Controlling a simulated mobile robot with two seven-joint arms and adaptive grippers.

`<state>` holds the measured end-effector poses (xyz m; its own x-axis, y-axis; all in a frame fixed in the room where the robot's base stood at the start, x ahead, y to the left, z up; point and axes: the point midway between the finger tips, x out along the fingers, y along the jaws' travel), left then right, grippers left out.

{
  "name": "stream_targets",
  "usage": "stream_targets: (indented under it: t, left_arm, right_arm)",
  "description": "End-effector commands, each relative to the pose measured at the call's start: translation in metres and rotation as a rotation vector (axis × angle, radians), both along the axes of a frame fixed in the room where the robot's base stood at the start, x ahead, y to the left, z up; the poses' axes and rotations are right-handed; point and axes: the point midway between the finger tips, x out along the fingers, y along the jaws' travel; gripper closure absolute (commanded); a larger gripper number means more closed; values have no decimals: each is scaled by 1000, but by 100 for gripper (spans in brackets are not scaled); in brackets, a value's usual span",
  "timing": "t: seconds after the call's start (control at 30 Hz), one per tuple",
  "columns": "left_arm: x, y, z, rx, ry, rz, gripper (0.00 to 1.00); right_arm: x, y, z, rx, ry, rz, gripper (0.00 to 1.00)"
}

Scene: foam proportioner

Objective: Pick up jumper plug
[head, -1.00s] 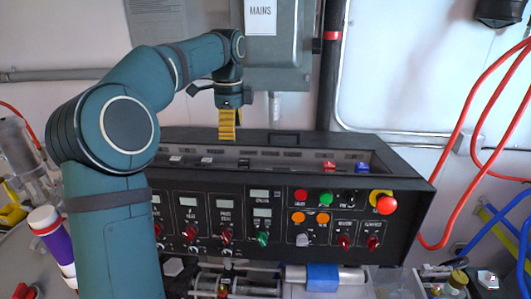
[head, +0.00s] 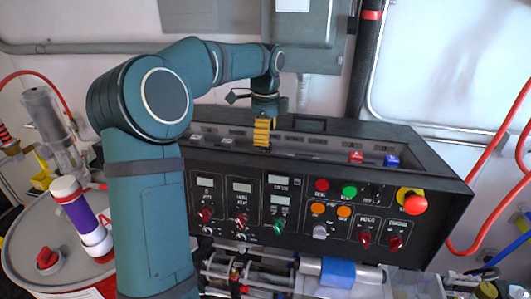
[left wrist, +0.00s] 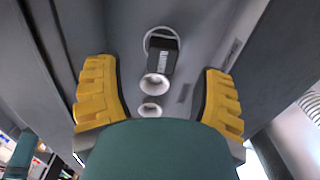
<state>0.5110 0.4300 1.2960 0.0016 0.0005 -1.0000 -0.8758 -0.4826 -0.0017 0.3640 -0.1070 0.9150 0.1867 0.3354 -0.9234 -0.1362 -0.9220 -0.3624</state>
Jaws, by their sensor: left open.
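My left gripper (head: 262,146) is open over the recessed top of the black control console (head: 330,215), its yellow fingers pointing down. In the left wrist view the two yellow fingers (left wrist: 158,80) stand wide apart. Between them, on the grey recessed surface, is a small black block with a pale label (left wrist: 163,55), apparently the jumper plug. A white ring shows behind it. Two white round sockets (left wrist: 155,85) sit just below it in the picture. Nothing is held. In the head view the gripper hides this spot. My right gripper is not in view.
A red block (head: 356,156) and a blue block (head: 391,161) sit in the recess to the right. The recess has raised walls. A grey wall cabinet (head: 320,45) stands behind. A drum with a purple-banded bottle (head: 80,215) is at left.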

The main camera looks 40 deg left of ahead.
Motion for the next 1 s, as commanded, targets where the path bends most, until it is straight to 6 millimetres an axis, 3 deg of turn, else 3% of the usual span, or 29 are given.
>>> stream_targets:
  t: [0.3,0.63,0.67,0.83,1.0]
  left_arm:
    - [1,1,-43,-1,3,1,31]
    - [1,1,-49,0,1,0,31]
    - [1,1,-49,0,1,0,37]
    - [1,1,-48,0,1,0,96]
    - [1,1,-49,-1,2,0,100]
  right_arm:
    - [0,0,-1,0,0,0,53]
    - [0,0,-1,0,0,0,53]
    - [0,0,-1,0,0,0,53]
    - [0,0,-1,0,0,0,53]
    - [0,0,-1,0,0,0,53]
